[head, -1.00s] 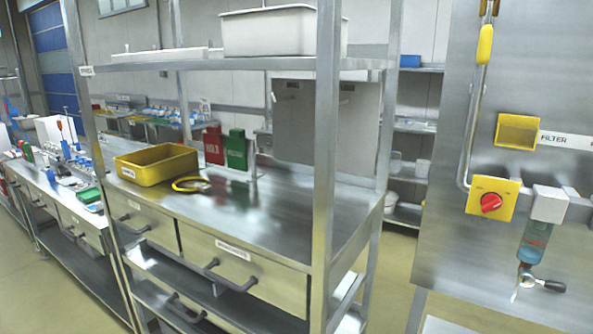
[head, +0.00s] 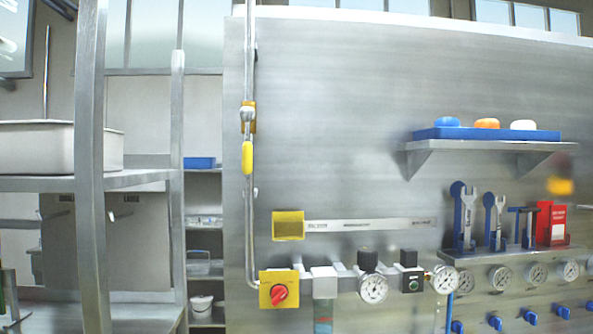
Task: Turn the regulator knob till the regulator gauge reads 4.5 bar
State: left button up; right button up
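A black knob (head: 368,261), which looks like the regulator knob, stands on top of a unit on the steel wall panel, right of centre and low in the head view. A round white gauge (head: 374,289) sits just below it and looks like the regulator gauge. Its needle and scale are too small to read. Neither of my grippers is in view.
A yellow plate with a red rotary switch (head: 279,293) and a filter bowl (head: 323,312) are left of the knob. A vertical pipe with a yellow lever (head: 247,158) is further left. A tool shelf (head: 515,250), several small gauges and blue valves are at right.

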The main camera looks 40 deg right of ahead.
aim_at(367, 257)
jog(key=z, duration=1.55)
